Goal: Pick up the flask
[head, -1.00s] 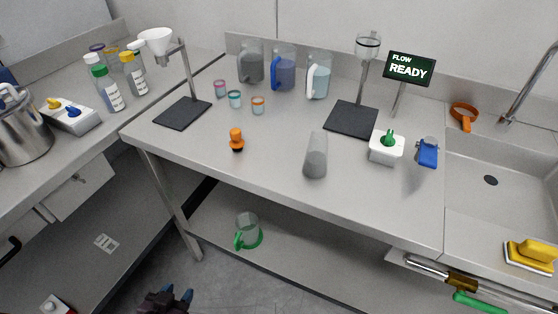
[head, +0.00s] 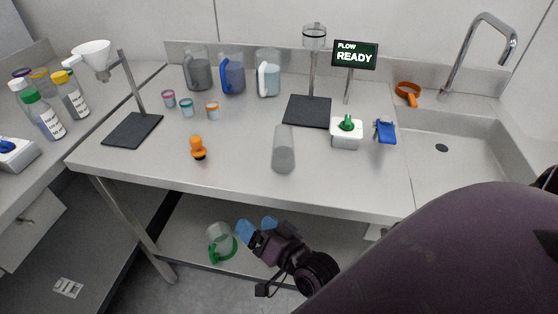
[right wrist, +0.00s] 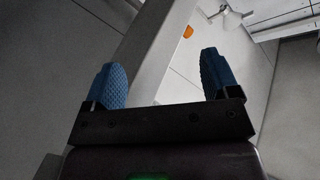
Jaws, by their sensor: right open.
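A clear grey, tapered glass vessel (head: 284,150), which looks like the flask, stands upright near the front middle of the steel table. My right gripper (head: 256,226) is in front of the table's front edge, lower in the picture and apart from the vessel. Its blue fingers are spread and nothing is between them. In the right wrist view the open fingers (right wrist: 160,82) also show empty; I cannot make out the vessel there. My left gripper is not in view.
An orange-knobbed tool (head: 198,147) stands left of the vessel. A white box with a green knob (head: 346,132) and a blue clamp (head: 385,132) are to its right. Stands and jugs (head: 232,75) are behind. A green-handled jug (head: 221,242) is on the lower shelf (head: 195,215).

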